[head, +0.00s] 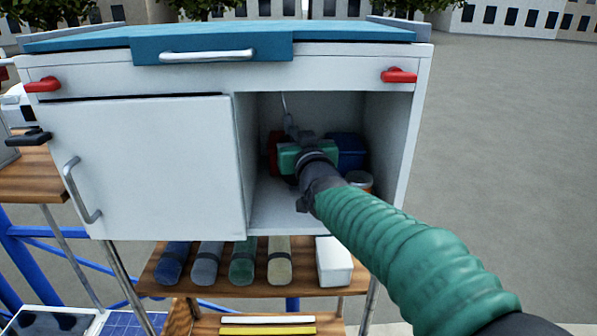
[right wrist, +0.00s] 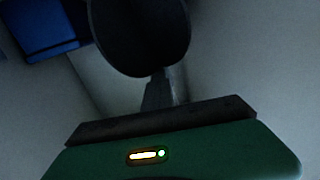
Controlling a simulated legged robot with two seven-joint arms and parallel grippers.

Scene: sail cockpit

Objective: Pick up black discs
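A black disc (right wrist: 140,35) shows large at the top middle of the right wrist view, with its face toward the camera. My right gripper (head: 289,126) reaches into the open right compartment of the white cabinet (head: 150,150). Its narrow grey fingers (right wrist: 162,90) look closed together and meet the disc's lower edge, so it appears shut on the disc. In the head view only a thin pale line shows above the fingers, perhaps the disc edge-on. No other black disc is clear. My left gripper is not in view.
A red object (head: 273,150), a blue container (head: 348,150) and an orange-rimmed jar (head: 359,181) stand in the compartment around my wrist. Its walls are close on both sides. Below, a wooden shelf (head: 215,291) holds several rolls and a white box (head: 334,262).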

